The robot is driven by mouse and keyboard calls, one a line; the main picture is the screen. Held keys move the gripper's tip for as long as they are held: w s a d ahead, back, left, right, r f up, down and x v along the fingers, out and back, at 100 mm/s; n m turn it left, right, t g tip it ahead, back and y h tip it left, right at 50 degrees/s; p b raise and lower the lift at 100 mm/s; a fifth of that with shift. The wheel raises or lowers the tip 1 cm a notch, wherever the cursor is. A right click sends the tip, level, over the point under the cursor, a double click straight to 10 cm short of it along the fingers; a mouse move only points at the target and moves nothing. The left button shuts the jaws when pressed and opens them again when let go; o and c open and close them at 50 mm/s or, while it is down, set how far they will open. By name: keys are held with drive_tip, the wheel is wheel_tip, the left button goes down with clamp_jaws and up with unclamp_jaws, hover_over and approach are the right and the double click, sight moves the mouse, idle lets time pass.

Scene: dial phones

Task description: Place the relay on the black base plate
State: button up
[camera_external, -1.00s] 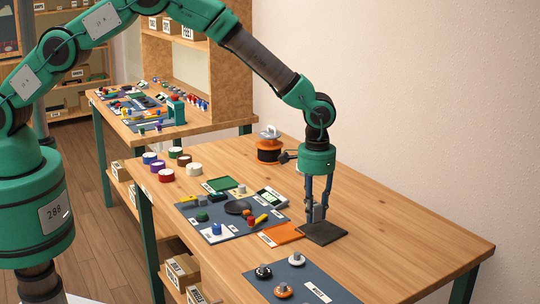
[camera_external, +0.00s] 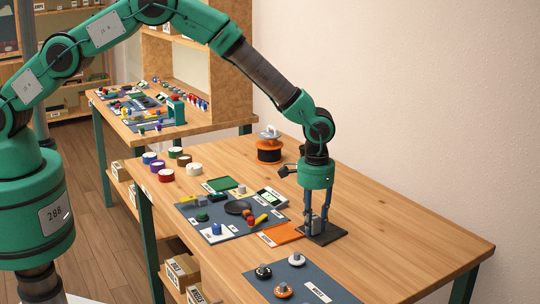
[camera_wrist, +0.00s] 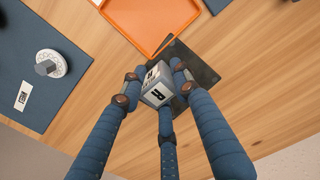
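The relay (camera_wrist: 158,92) is a small grey block with a white label marked "R". It sits between the blue fingers of my gripper (camera_wrist: 154,88), which are closed around it. In the external view the relay (camera_external: 316,226) shows low between the fingertips of my gripper (camera_external: 317,224), over the left part of the black base plate (camera_external: 332,235). The plate is a flat dark square on the wooden table, and it also shows behind the fingers in the wrist view (camera_wrist: 204,72). I cannot tell whether the relay's underside touches the plate.
An orange tray (camera_external: 288,231) lies just left of the plate. A blue-grey mat (camera_external: 335,293) with several dial parts is in front, and another mat (camera_external: 187,208) with small parts lies left. An orange-and-black spool (camera_external: 269,156) stands behind. The table's right side is clear.

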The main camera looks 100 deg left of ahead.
sight(314, 216)
drive_tip(key=shift+o, duration=1.1)
drive_tip(key=shift+r, duration=0.1)
wheel_tip(314, 216, up, 12)
drive_tip(key=p, duration=0.1)
drive_tip(key=shift+w, duration=0.1)
idle(0.4)
